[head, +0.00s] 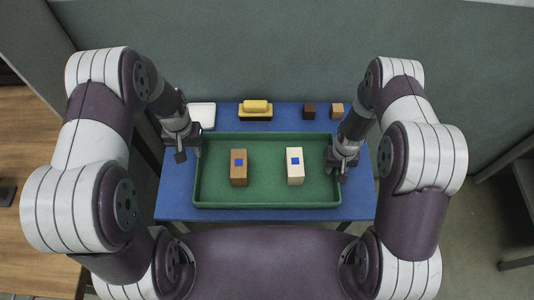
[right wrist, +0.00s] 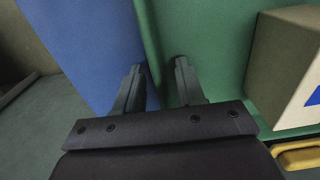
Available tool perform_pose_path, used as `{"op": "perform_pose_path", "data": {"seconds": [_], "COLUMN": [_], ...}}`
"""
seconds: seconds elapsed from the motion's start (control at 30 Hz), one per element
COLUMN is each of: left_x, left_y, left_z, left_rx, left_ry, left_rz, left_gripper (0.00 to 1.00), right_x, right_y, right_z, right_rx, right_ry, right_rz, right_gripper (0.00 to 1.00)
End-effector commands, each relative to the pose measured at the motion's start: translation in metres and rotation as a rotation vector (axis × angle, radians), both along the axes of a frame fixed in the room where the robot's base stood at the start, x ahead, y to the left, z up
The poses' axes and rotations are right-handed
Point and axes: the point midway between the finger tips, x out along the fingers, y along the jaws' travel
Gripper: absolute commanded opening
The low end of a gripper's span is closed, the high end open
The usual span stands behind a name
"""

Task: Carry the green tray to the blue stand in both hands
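The green tray (head: 265,204) appears to lie flat on the blue stand (head: 170,190), which looks like a low blue table. A brown block (head: 239,174) and a cream block (head: 295,174), each with a blue square on top, stand inside it. My left gripper (head: 188,153) is at the tray's left wall, fingers apart. My right gripper (head: 341,172) is at the right wall. In the right wrist view, its fingers (right wrist: 157,85) are apart, one on each side of the green wall, with gaps showing. The left fingertips' contact with the wall is unclear.
Behind the tray on the blue surface are a white dish (head: 202,114), a yellow block on a dark base (head: 256,109), a dark brown cube (head: 309,111) and an orange-brown cube (head: 337,111). A grey wall panel (head: 270,60) stands behind. A wooden surface (head: 35,190) is at the left.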

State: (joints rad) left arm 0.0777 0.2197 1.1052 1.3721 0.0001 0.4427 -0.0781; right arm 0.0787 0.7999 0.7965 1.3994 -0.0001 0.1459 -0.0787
Motion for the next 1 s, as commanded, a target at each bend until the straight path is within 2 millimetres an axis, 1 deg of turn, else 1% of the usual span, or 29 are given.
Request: {"op": "perform_pose_path", "data": {"seconds": [0.07,0.17,0.4,0.5,0.6,0.73,1.0], "left_x": [-0.001,-0.001,-0.001,-0.001,-0.001,-0.001,-0.001], "left_y": [0.0,0.0,0.0,0.0,0.0,0.0,0.0], "left_z": [0.005,0.007,0.006,0.006,0.006,0.006,0.006], "left_rx": [0.0,0.0,0.0,0.0,0.0,0.0,0.0], "left_ry": [0.002,0.002,0.002,0.002,0.002,0.002,0.002], "left_rz": [0.0,0.0,0.0,0.0,0.0,0.0,0.0], "left_gripper": [0.39,0.39,0.39,0.39,0.39,0.39,0.39], "right_x": [0.0,0.001,0.001,0.0,0.0,-0.001,-0.001], "right_y": [0.0,0.0,0.0,0.0,0.0,0.0,0.0], "right_z": [0.003,0.018,0.082,0.102,0.115,0.12,0.12], "right_rx": [0.0,0.0,0.0,0.0,0.0,0.0,0.0], "right_ry": [-0.001,-0.003,-0.006,-0.004,-0.003,0.0,0.0], "right_rz": [0.0,0.0,0.0,0.0,0.0,0.0,0.0], "right_gripper": [0.39,0.39,0.39,0.39,0.39,0.39,0.39]}}
